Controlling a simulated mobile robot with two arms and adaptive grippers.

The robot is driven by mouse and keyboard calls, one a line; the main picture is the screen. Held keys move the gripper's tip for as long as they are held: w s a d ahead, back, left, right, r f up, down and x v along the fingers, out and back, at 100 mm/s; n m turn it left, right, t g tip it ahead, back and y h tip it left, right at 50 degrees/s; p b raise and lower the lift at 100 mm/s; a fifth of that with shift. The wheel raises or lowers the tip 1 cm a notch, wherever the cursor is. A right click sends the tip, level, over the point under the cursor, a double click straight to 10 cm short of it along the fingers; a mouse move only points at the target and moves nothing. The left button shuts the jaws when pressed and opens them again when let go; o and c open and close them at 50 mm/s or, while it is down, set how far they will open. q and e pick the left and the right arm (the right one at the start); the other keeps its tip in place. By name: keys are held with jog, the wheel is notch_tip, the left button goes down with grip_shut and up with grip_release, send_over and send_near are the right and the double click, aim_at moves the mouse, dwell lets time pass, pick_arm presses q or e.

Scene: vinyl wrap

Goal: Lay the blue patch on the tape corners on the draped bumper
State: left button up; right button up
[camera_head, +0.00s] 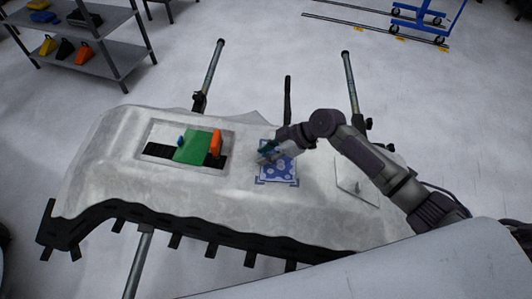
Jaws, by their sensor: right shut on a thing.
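The blue patch (279,167), with a white pattern, lies over or very near the draped bumper (105,184), right of its middle. Dark blue tape corners (259,182) show at the patch's near edge. The patch looks about level and roughly within the corners; I cannot tell whether it touches the cover. My right gripper (267,154) is at the patch's upper left edge, shut on it, with the arm reaching in from the right. The gripper hides part of the far left edge of the patch. My left gripper is not in view.
A recess in the bumper holds a green sheet (192,147), an orange tool (216,143) and a small blue item. A pale square plate (357,187) lies at the right. Stand poles (212,68) rise behind. A grey shelf (92,45) with bins stands far left.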

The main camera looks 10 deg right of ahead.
jog(key=o, duration=0.8)
jog(key=shift+f, duration=0.1)
jog(key=shift+d, duration=0.1)
jog(key=v, duration=1.2)
